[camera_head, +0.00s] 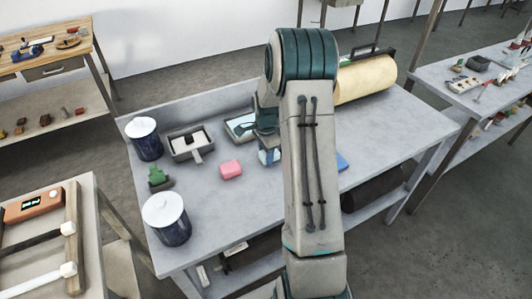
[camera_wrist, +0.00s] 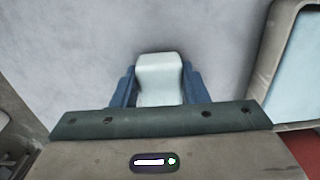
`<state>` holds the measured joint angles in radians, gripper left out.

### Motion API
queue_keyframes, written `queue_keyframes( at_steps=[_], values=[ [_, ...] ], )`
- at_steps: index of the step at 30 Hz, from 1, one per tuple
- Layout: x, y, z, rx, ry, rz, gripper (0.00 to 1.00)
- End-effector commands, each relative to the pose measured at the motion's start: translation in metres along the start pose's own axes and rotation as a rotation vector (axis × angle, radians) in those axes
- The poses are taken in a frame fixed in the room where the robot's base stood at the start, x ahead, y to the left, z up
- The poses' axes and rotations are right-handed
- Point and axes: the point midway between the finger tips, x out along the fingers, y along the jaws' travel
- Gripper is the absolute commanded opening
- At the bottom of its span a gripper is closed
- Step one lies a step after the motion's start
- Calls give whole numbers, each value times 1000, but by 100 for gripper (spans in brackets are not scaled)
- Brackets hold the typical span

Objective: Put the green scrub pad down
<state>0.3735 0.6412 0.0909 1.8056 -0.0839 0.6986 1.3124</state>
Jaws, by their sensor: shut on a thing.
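In the wrist view my gripper (camera_wrist: 160,84) has its blue fingers shut on both sides of a pale, almost white block (camera_wrist: 159,68) with a faint green-blue tint. I cannot tell whether this block is the green scrub pad. Grey tabletop shows around it, and I cannot tell whether it touches the table. In the head view my gripper (camera_head: 267,147) is over the middle of the grey table (camera_head: 215,205), partly hidden by my arm. A dark green item (camera_head: 159,178) lies at the table's left, apart from my gripper.
A shallow tray (camera_head: 236,126) with a light blue inside is close beside my gripper. A pink block (camera_head: 231,169), a grey box (camera_head: 186,146) and two lidded blue pots (camera_head: 145,139) (camera_head: 167,219) stand to the left. A yellow roll (camera_head: 366,79) is at the back right.

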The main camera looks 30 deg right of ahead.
Motion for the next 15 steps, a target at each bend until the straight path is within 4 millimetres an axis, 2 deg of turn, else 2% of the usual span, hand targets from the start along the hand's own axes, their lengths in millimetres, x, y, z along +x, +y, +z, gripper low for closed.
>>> queue_keyframes(
  at_steps=[15],
  values=[
    [8, 0, 0, 0, 0, 0, 22]
  ],
)
